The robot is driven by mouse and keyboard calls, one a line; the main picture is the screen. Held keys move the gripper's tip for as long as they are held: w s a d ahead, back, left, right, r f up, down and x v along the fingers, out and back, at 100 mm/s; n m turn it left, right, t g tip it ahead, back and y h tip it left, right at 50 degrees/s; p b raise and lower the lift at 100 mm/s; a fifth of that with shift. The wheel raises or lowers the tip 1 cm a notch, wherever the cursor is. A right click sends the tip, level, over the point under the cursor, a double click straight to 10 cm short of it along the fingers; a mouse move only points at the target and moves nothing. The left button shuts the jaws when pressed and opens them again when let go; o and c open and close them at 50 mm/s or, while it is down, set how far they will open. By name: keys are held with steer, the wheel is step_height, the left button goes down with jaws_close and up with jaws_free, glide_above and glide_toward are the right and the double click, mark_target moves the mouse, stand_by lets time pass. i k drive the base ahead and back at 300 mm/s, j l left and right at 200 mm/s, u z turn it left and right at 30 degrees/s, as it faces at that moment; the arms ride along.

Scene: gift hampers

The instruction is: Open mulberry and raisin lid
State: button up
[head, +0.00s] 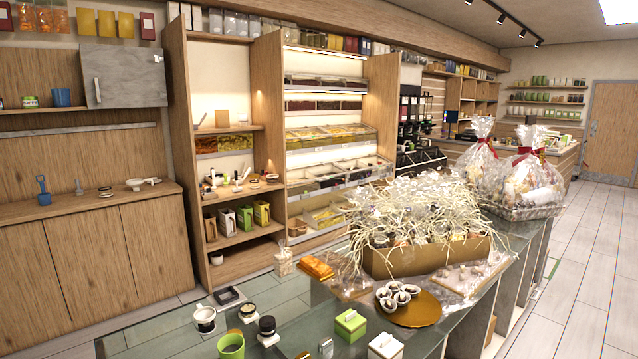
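A lit shelf unit in the head view holds rows of clear-fronted bins. An upper bin row (326,81) has dark contents, and the row below it (326,104) has dark reddish contents. A middle row (328,136) holds yellow pieces. A lower row (340,176) has pale-edged compartments, and the bottom row (322,217) holds yellow contents. Labels are too small to read, so I cannot tell which bin is mulberry and raisin. The lids look down or cannot be made out. My gripper is not in view.
A glass-topped counter (285,335) fills the foreground. It bears a box of shredded filler (415,259), an orange plate with small cups (418,311), jars and small boxes. Wrapped hampers (525,178) stand behind. A grey cabinet door (122,75) is at left. Tiled floor (590,235) is clear at right.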

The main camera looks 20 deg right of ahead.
mark_target(320, 178)
steer(key=i+l+z, duration=0.95)
steer(key=i+z, duration=0.15)
steer(key=i+l+z, duration=0.15)
steer(key=i+z, duration=0.35)
steer(key=i+j+z, duration=0.1)
steer(key=i+z, duration=0.45)
steer(key=i, duration=6.95)
steer(key=i+u, duration=0.35)
steer(key=i, duration=0.25)
steer(key=i+u, duration=0.3)
steer(key=i, duration=0.3)
steer(key=i+l+u, duration=0.35)
steer(key=i, duration=0.2)
steer(key=i+j+u, duration=0.25)
steer(key=i+u, duration=0.2)
steer(key=i, duration=0.15)
steer(key=i+j+u, duration=0.1)
steer(key=i+u, duration=0.35)
steer(key=i+l+u, duration=0.2)
steer(key=i+u, duration=0.3)
steer(key=i, duration=0.2)
